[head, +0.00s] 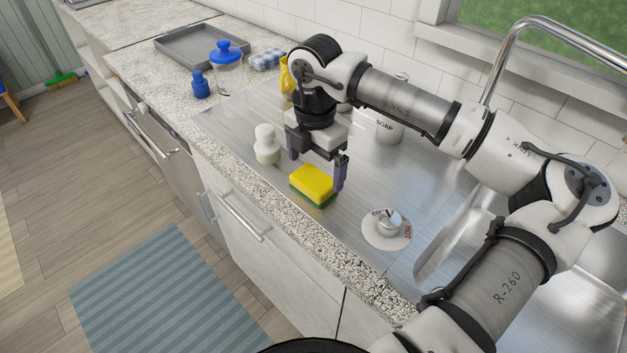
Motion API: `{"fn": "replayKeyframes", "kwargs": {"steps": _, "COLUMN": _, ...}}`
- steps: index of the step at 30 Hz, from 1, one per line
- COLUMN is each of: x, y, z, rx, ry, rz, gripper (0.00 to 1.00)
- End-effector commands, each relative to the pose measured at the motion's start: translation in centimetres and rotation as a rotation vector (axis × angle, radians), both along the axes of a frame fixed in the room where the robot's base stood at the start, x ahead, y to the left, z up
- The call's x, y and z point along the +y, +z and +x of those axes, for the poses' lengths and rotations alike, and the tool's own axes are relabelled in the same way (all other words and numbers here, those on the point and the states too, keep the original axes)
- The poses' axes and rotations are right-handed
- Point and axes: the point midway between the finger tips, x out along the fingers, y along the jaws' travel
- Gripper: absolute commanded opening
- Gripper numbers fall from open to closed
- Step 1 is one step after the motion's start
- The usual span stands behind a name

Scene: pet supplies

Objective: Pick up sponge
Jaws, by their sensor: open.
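The sponge (312,184) is a yellow block with a green layer at its bottom. It lies flat on the steel sink deck, close to the granite counter edge. My gripper (316,173) points down with its two dark purple fingers spread apart. One finger is at the right end of the sponge and the other is behind it to the upper left. The gripper is open; I cannot tell whether either finger touches the sponge.
A white bottle (267,145) stands left of the gripper. A tap knob (389,223) is to the right, and a soap container (388,128) is behind. A blue-lidded jar (227,56), a blue bottle (199,85) and a grey tray (202,45) are farther back. The sink basin (440,247) opens at right.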

Motion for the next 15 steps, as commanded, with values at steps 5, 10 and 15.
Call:
{"fn": "replayKeyframes", "kwargs": {"steps": 5, "x": 0.3, "y": -1.8, "z": 0.3, "rx": 0.005, "ry": 0.001, "rz": 0.004, "gripper": 1.0}}
{"fn": "replayKeyframes", "kwargs": {"steps": 10, "x": 0.3, "y": -4.2, "z": 0.4, "rx": 0.003, "ry": 0.0, "rz": 0.003, "gripper": 1.0}}
{"fn": "replayKeyframes", "kwargs": {"steps": 15, "x": 0.3, "y": -5.0, "z": 0.4, "rx": 0.0, "ry": 0.001, "rz": 0.0, "gripper": 1.0}}
